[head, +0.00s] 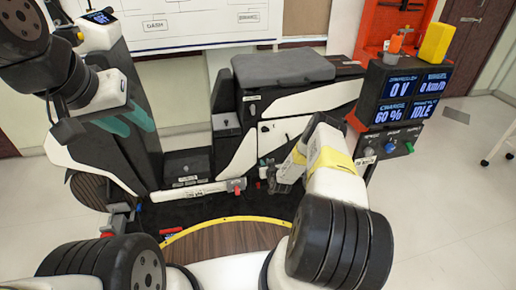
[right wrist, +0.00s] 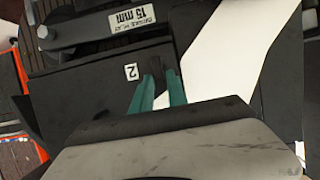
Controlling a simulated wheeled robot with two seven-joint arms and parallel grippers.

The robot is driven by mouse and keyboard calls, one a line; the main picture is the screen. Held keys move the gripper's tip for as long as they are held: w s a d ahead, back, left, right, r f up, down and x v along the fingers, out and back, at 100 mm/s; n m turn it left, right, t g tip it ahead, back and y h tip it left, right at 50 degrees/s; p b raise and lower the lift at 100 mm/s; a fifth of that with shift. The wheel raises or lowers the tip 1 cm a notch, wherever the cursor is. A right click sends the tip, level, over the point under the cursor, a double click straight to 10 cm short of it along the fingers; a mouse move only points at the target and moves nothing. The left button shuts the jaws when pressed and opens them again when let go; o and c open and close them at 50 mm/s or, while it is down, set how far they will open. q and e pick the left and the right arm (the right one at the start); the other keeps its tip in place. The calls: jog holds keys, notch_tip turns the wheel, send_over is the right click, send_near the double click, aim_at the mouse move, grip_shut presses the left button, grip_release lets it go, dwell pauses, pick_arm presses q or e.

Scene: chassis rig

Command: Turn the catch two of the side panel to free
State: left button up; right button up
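The side panel (head: 283,137) is a white and black panel under the grey seat. In the right wrist view a label "2" (right wrist: 131,72) sits on a dark surface of the rig. My right gripper (right wrist: 160,80) has its two teal fingertips just right of that label, with a gap between them. A small dark part, possibly catch two, shows in the gap; I cannot tell whether the fingers touch it. In the head view this gripper (head: 270,175) is low at the panel, and my arm hides part of it. My left gripper (head: 124,121) hangs empty before the dark front shield, its teal fingers apart.
A grey seat (head: 283,68) tops the rig. A display box (head: 405,95) with lit readings stands at the right, with an orange and a yellow item above it. A wooden disc with a yellow rim (head: 230,236) lies in front. Free floor shows at the right.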

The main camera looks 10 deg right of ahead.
grip_shut()
jog(key=shift+d, duration=0.1)
jog(key=shift+d+f+m+t+y, duration=0.45)
jog(key=shift+m+y, duration=0.7)
jog(key=shift+m, duration=1.1)
jog(key=shift+d+f+m+t+y, duration=0.45)
jog(key=shift+m+y, duration=0.75)
jog(key=shift+m, duration=1)
jog(key=shift+d+f+m+t+y, duration=0.45)
jog(key=shift+m+y, duration=0.7)
jog(key=shift+m, duration=1.1)
jog(key=shift+w+r, duration=0.1)
jog(key=shift+o, duration=2.4)
grip_release()
jog(key=shift+a, duration=0.1)
